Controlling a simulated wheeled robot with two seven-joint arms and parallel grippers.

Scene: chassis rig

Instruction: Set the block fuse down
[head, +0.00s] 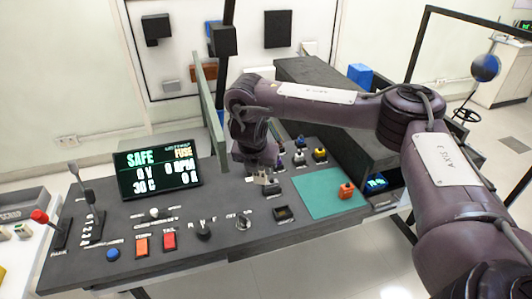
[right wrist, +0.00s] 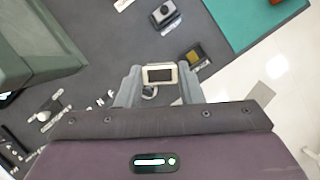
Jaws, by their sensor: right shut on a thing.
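My right gripper (head: 267,183) hangs over the dark console, with the wrist above it. In the right wrist view its two fingers (right wrist: 160,86) are shut on a small block with a pale beige rim and dark face, which I take as the block fuse (right wrist: 160,73). In the head view the held fuse (head: 271,189) is small and partly hidden by the gripper. I cannot tell whether it touches the console top. A dark socket (head: 284,213) with a yellowish part lies just beside it, apart from the fuse. My left gripper is not in view.
A teal mat (head: 318,203) lies to the right with an orange block (head: 346,190) on it. Several small coloured blocks stand behind the gripper. A screen (head: 157,172) reads SAFE and FUSE. Knobs, levers and orange and red switches (head: 169,241) fill the console's left and front.

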